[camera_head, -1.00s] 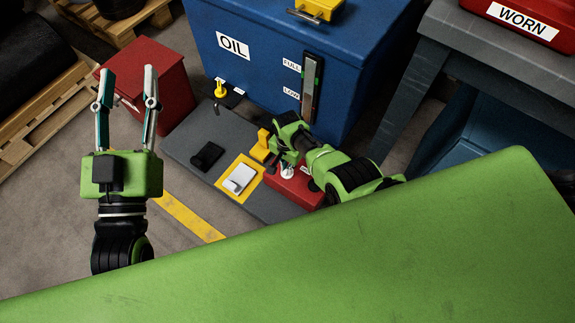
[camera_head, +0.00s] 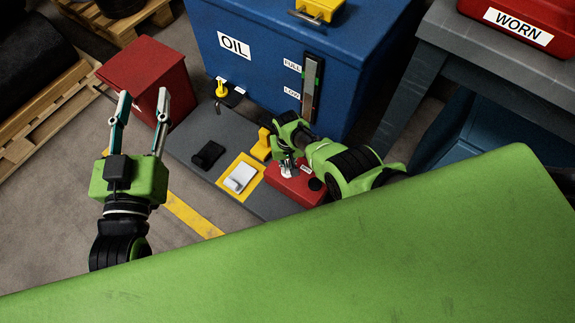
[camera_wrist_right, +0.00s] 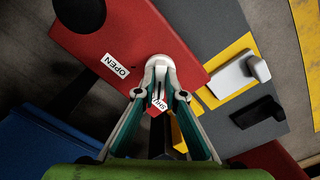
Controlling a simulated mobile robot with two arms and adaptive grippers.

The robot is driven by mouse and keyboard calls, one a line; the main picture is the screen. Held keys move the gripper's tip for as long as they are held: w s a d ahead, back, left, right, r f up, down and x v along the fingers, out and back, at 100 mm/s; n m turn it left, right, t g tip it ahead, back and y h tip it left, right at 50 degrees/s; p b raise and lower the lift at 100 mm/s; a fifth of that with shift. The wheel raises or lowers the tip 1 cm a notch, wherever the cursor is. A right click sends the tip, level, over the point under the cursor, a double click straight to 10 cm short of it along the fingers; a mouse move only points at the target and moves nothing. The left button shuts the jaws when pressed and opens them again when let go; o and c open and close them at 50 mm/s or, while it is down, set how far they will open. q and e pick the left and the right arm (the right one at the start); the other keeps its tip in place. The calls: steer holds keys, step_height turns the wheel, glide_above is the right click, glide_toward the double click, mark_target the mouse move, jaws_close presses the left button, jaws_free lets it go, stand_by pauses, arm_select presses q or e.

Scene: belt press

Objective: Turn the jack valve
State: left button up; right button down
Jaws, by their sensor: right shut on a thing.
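The jack valve is a pale metal lever (camera_wrist_right: 158,64) on a red block (camera_head: 292,189) at the right end of the grey plate. In the right wrist view, the red block (camera_wrist_right: 100,52) has an OPEN label (camera_wrist_right: 115,66) and a partly hidden SHUT label (camera_wrist_right: 158,103). My right gripper (camera_head: 289,167) is over the block. The right wrist view shows its fingers (camera_wrist_right: 159,92) shut on the lever, which lies between the two labels. My left gripper (camera_head: 144,93) is open and empty, raised in front of the red box.
A blue OIL tank (camera_head: 265,65) stands behind, a red box (camera_head: 145,70) at left. A green surface (camera_head: 330,240) fills the front.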

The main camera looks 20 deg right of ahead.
mark_target(288, 168)
stand_by(0.6)
steer(key=c, duration=2.1)
jaws_free()
steer(key=shift+c, duration=0.2)
steer(key=shift+o, duration=0.2)
steer(key=shift+r, duration=1)
step_height(288, 168, up, 10)
